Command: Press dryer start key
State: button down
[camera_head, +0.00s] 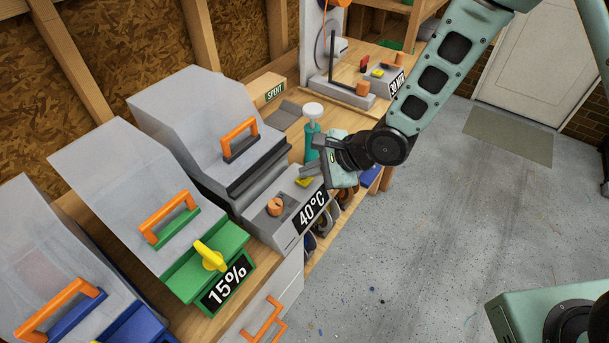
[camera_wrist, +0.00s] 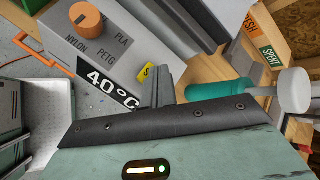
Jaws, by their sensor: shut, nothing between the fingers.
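The grey dryer (camera_head: 262,226) stands on the bench with a black 40°C display (camera_head: 311,211) on its front. An orange knob (camera_head: 275,206) sits on its top panel; in the wrist view the knob (camera_wrist: 87,18) has PLA, PETG and NYLON marks around it. A yellow key (camera_head: 304,182) is at the panel's right end. In the wrist view the yellow key (camera_wrist: 146,73) shows part of a letter S, and the fingers hide the rest. My gripper (camera_head: 307,172) is shut and empty, its fingertips right beside the key. I cannot tell if they touch it.
A teal bottle (camera_head: 312,138) with a white top stands close behind my gripper. A green 15% unit (camera_head: 207,268) with a yellow lever is at the left. A SPENT box (camera_head: 268,90) and another machine (camera_head: 352,92) stand farther back.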

aim_at(310, 180)
jog(key=shift+r+p, duration=0.55)
jog(key=shift+r, duration=0.1)
notch_tip(310, 180, up, 5)
jog(key=p, duration=0.5)
dwell(0.7)
jog(key=shift+s+r+n, duration=0.15)
jog(key=shift+s+n, duration=0.05)
jog(key=shift+n, duration=0.1)
jog(key=s+d+r+n+g+h+b, duration=0.1)
jog(key=s+d+r+n+h, duration=0.1)
jog(key=s+n, duration=0.5)
jog(key=s+d+r+n+g+h+b, duration=0.1)
jog(key=s+d+r+n+h+b, duration=0.1)
jog(key=s+d+r+n, duration=0.3)
jog(key=s+d+r+n+g+h+b, duration=0.2)
jog(key=s+d+r+n+h, duration=0.1)
jog(key=s+n, duration=0.6)
jog(key=shift+s+d+r+h, duration=0.35)
jog(key=shift+s+r, duration=0.45)
jog(key=shift+s, duration=0.45)
